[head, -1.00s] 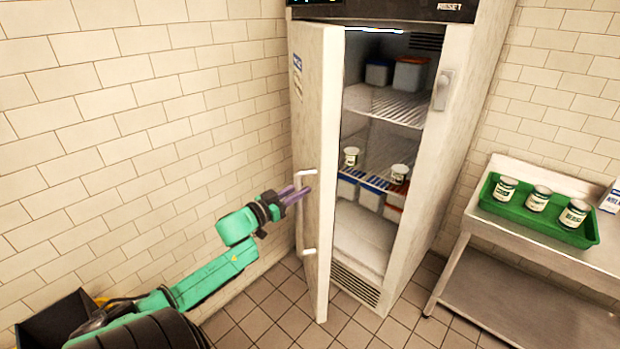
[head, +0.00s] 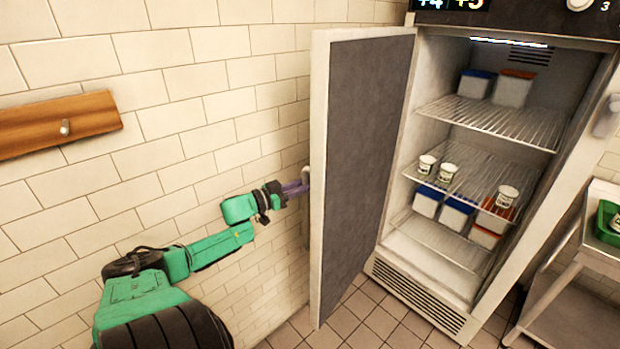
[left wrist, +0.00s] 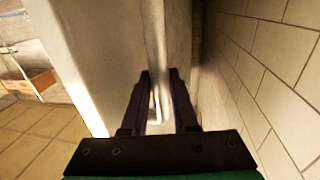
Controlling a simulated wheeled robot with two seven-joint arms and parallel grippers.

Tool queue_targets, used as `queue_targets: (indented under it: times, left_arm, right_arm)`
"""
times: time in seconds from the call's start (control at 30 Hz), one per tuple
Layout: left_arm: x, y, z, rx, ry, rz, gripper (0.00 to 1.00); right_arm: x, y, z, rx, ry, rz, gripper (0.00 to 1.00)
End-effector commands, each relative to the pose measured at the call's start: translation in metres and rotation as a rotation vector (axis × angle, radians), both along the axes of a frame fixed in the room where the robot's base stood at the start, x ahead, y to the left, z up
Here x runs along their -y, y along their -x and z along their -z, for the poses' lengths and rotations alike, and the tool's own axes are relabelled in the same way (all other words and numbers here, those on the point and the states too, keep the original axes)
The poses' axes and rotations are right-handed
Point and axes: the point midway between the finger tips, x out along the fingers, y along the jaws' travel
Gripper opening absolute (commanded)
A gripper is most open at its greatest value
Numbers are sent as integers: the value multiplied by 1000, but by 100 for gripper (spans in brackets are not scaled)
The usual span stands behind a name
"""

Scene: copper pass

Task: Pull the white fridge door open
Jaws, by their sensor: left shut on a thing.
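The white fridge door (head: 318,200) stands wide open in the head view, its dark grey inner panel facing the right. Its pale handle (head: 305,176) is on the far side, mostly hidden by the door edge. My left gripper (head: 304,186) is shut on the handle. In the left wrist view, the handle (left wrist: 155,45) runs down between the two dark fingers of the gripper (left wrist: 160,75), beside the door face (left wrist: 105,50). My right gripper is not in view.
Inside the fridge, wire shelves (head: 490,120) hold small tubs and lidded boxes. A tiled wall (head: 170,110) with a wooden rail (head: 55,125) is close on the left of the door. A steel table (head: 570,275) with a green tray (head: 606,222) stands at the right.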

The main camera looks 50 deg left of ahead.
Motion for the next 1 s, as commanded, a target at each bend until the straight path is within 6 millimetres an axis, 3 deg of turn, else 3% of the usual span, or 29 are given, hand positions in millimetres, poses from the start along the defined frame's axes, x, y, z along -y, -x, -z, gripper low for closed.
queue_targets:
  times: [0.2,0.57,0.6,0.67,1.0]
  left_arm:
    - [-11,-1,0,0,-1,-2,0]
    - [-12,-1,-1,0,-1,-1,0]
    - [-12,-1,-1,1,-1,-1,31]
    - [-12,-1,-1,1,-1,-1,54]
    - [-12,-1,-1,1,0,-1,57]
  right_arm:
    - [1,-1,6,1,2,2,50]
    - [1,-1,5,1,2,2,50]
    - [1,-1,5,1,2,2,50]
    - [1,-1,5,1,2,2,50]
    - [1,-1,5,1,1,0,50]
